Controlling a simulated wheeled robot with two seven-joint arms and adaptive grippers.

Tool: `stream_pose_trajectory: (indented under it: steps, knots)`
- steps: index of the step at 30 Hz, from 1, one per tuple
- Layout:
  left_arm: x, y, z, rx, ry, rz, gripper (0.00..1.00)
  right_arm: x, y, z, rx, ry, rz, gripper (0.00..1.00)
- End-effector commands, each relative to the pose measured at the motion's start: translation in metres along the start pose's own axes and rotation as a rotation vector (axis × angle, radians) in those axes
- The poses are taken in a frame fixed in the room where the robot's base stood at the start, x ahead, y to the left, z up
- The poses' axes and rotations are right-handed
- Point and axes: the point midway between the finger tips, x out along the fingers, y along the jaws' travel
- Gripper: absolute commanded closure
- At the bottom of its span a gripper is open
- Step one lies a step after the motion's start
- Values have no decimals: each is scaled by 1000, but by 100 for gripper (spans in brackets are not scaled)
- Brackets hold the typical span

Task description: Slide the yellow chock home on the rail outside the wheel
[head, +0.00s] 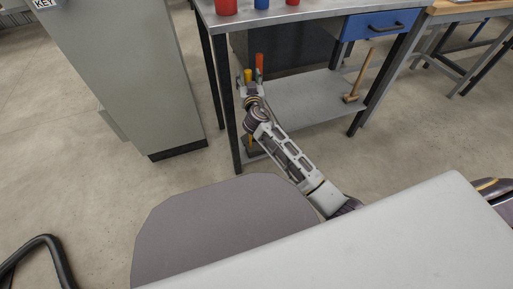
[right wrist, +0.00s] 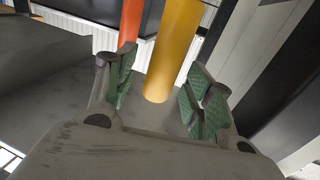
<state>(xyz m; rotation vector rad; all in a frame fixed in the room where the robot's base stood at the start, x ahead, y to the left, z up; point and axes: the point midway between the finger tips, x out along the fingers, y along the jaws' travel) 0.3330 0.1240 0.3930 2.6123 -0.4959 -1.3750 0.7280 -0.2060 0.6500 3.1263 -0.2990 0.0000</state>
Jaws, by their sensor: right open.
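No chock, rail or wheel can be made out in either view. The yellow thing that shows is a yellow cylinder (head: 248,75), beside the front left leg of the workbench. My right gripper (head: 248,85) is at this cylinder. In the right wrist view the yellow cylinder (right wrist: 172,50) stands in the gap between the two green-padded fingers of my right gripper (right wrist: 162,88). The fingers are spread and I see a gap on both sides of it. How deep it sits between them I cannot tell. My left gripper is not in view.
An orange-red cylinder (head: 259,62) is just right of the yellow one, and shows behind the left finger (right wrist: 131,20). The workbench (head: 300,20) has a lower shelf (head: 300,100) with a wooden mallet (head: 360,75). A grey cabinet (head: 130,70) stands left. Open floor lies between.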

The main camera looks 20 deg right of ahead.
Motion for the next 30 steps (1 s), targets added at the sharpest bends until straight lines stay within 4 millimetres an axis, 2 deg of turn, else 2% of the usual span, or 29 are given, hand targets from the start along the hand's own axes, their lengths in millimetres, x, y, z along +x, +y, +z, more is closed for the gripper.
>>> stream_pose_trajectory:
  steps: [9, 24, 30]
  knots:
    - [4, -2, 4, 5, -1, 3, 52, 17, -1, 0, 0, 0, -1, 47]
    - [4, -3, 5, 11, -3, 2, 52, 17, -1, 0, 1, 0, -1, 47]
    - [4, -2, 4, 7, -2, 3, 52, 17, -1, 0, 1, -1, -1, 73]
